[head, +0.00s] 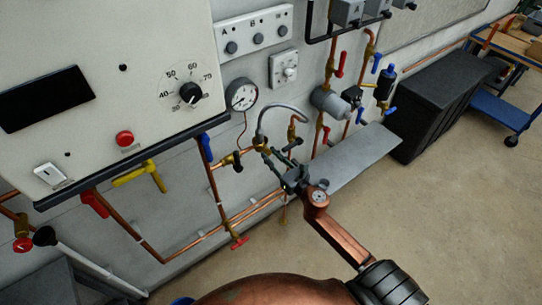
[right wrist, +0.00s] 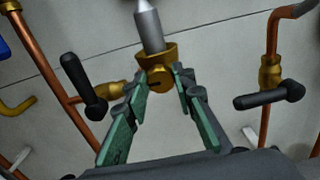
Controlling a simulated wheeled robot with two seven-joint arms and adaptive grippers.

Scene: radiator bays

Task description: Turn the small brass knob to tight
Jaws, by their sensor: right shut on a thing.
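The small brass knob (right wrist: 160,78) sits at the lower end of a grey pipe in the right wrist view. It has a dark slot or mark on its face. My right gripper (right wrist: 160,82) has its green-padded fingers on either side of the knob and is shut on it. In the head view my right gripper (head: 268,153) reaches to the wall piping under a curved grey pipe (head: 282,107). A little brass (head: 258,141) shows at its fingertips there; the gripper hides much of the knob. My left gripper is not in view.
Black lever handles flank the knob closely, one on the left (right wrist: 84,88) and one on the right (right wrist: 270,95). A pressure gauge (head: 241,95) and a control panel with a dial (head: 191,93) are on the wall. A grey shelf (head: 352,158) lies just right of the gripper.

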